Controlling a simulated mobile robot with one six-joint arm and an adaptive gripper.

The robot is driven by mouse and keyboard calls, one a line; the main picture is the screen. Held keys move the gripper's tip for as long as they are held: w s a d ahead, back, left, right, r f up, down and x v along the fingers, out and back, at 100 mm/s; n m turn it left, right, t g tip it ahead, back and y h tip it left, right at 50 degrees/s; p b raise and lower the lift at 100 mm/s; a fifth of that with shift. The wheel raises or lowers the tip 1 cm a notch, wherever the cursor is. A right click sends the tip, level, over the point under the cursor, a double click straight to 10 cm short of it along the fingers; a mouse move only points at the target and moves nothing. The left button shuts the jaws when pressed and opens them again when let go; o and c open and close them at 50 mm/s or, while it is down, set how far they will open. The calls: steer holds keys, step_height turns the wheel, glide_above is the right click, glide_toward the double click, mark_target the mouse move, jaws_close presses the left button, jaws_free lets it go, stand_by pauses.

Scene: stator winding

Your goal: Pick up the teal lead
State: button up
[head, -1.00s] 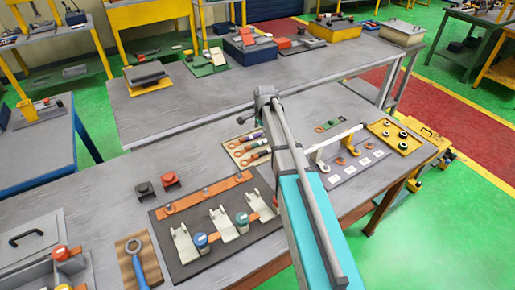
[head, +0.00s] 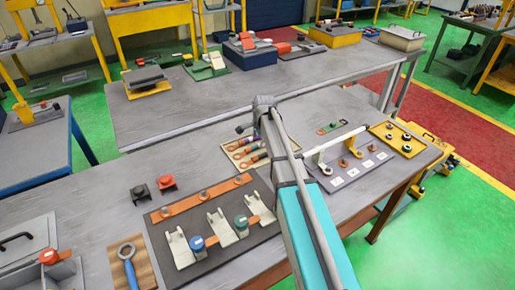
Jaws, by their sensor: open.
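Several short leads with orange ring ends (head: 246,163) lie side by side on a pale tray (head: 229,149) at the middle of the near bench. Their sleeves are dark and small, and I cannot tell for certain which is teal. My arm crosses in front of the right side of this tray and hides part of it. The arm's upper joint (head: 264,102) shows above the tray in the picture. My gripper's fingers do not show; the arm hides that part.
A dark board (head: 191,258) with an orange strip and pale brackets lies left of my arm. Red and black blocks (head: 166,182) stand behind it. A grey mat (head: 346,181) with a white bar and a yellow tray (head: 391,131) lie to the right. The bench's back left is clear.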

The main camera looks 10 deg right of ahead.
mark_target(257, 146)
steer(key=shift+w+a+f+b, duration=0.1)
steer(key=shift+w+f+b, duration=0.15)
steer(key=shift+f+b, duration=0.6)
steer(key=shift+w+a+f+b, duration=0.1)
steer(key=shift+w+f+b, duration=0.15)
steer(key=shift+f+b, duration=0.6)
steer(key=shift+w+f+b, duration=0.25)
steer(key=shift+f+b, duration=0.6)
jaws_close()
